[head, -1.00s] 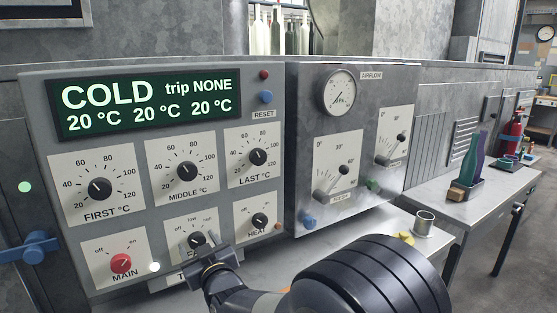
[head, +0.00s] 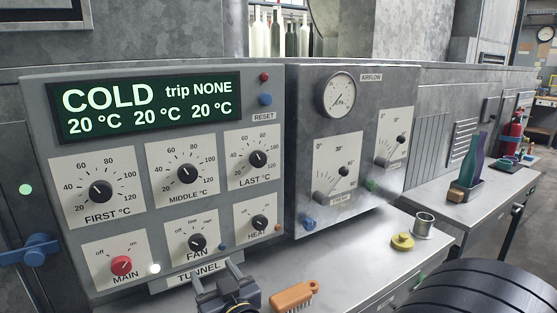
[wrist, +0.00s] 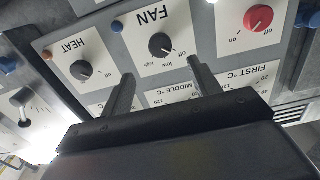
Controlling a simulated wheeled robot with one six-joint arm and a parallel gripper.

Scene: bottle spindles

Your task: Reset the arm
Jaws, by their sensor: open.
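My gripper (head: 217,275) is open and empty, low in front of the control panel, below the FAN knob (head: 197,243) and apart from it in the head view. In the wrist view my two fingers (wrist: 161,70) point at the panel, which appears upside down, with the FAN knob (wrist: 161,45) beyond and between the tips. The red MAIN knob (head: 121,265) and black HEAT knob (head: 259,222) sit to either side of FAN. The display (head: 150,105) reads COLD, trip NONE, and 20 °C three times.
An orange brush (head: 294,296), a yellow knobbed piece (head: 402,242) and a metal cup (head: 424,224) stand on the bench right of my gripper. The AIRFLOW panel (head: 350,150) with sliders is to the right.

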